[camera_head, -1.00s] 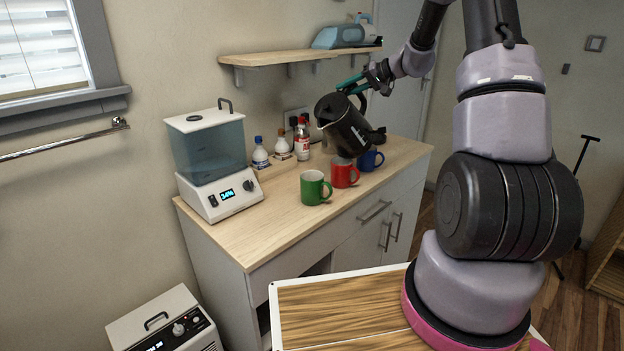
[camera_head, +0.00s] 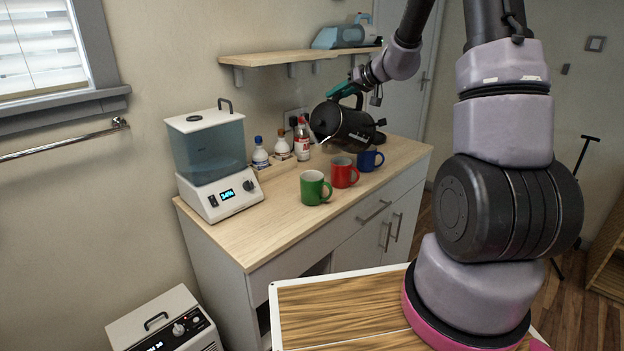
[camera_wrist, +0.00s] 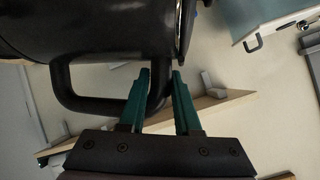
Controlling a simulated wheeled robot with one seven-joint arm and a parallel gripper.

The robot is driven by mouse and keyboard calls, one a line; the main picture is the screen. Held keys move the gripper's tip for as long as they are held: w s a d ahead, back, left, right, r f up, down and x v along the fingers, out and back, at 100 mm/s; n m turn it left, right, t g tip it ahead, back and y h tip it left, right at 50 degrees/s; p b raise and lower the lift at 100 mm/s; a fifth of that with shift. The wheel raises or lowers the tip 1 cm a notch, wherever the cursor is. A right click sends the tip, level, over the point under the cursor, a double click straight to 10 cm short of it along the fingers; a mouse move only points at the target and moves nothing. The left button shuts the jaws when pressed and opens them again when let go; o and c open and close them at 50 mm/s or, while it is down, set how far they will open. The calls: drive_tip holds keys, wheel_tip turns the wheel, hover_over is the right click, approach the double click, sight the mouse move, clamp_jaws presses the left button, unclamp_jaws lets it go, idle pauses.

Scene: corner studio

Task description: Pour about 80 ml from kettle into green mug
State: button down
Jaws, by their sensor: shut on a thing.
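The black kettle (camera_head: 343,124) is held in the air above the back of the counter, up and to the right of the green mug. It is tilted, with its spout side toward the left; no liquid stream shows. The green mug (camera_head: 314,189) stands upright on the counter at the front left of the mugs. My gripper (camera_head: 350,89) is shut on the kettle's handle. In the wrist view, the green fingers (camera_wrist: 159,90) close on the black handle (camera_wrist: 92,104), and the kettle body (camera_wrist: 90,30) fills the upper left. The mug's inside is too small to read.
A red mug (camera_head: 344,173) and a blue mug (camera_head: 370,160) stand right of the green mug. Several bottles (camera_head: 282,148) are behind, near the wall. A water dispenser (camera_head: 210,155) stands at the counter's left. A shelf (camera_head: 290,57) hangs above. The counter's front left (camera_head: 250,230) is clear.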

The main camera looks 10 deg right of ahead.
sight(332, 102)
drive_tip(key=shift+s+a+f+n+h+b, duration=0.3)
drive_tip(key=shift+a+f+n+b, duration=0.1)
drive_tip(key=shift+a+n, duration=0.15)
drive_tip(key=shift+s+a+f+t, duration=0.1)
drive_tip(key=shift+s+t, duration=0.05)
drive_tip(key=shift+t, duration=0.15)
drive_tip(key=shift+s+a+f+n+h+b, duration=0.2)
drive_tip(key=shift+s+a+f+n, duration=0.15)
drive_tip(key=shift+a, duration=0.15)
drive_tip(key=shift+s+a+f+n+h+b, duration=0.1)
drive_tip(key=shift+s+a+f+n+b, duration=0.05)
drive_tip(key=shift+s+a+f+n, duration=0.3)
drive_tip(key=shift+w+r, duration=0.1)
drive_tip(key=shift+w, duration=0.05)
drive_tip(key=shift+w+d, duration=0.15)
drive_tip(key=shift+d, duration=0.05)
drive_tip(key=shift+b, duration=0.85)
idle(0.7)
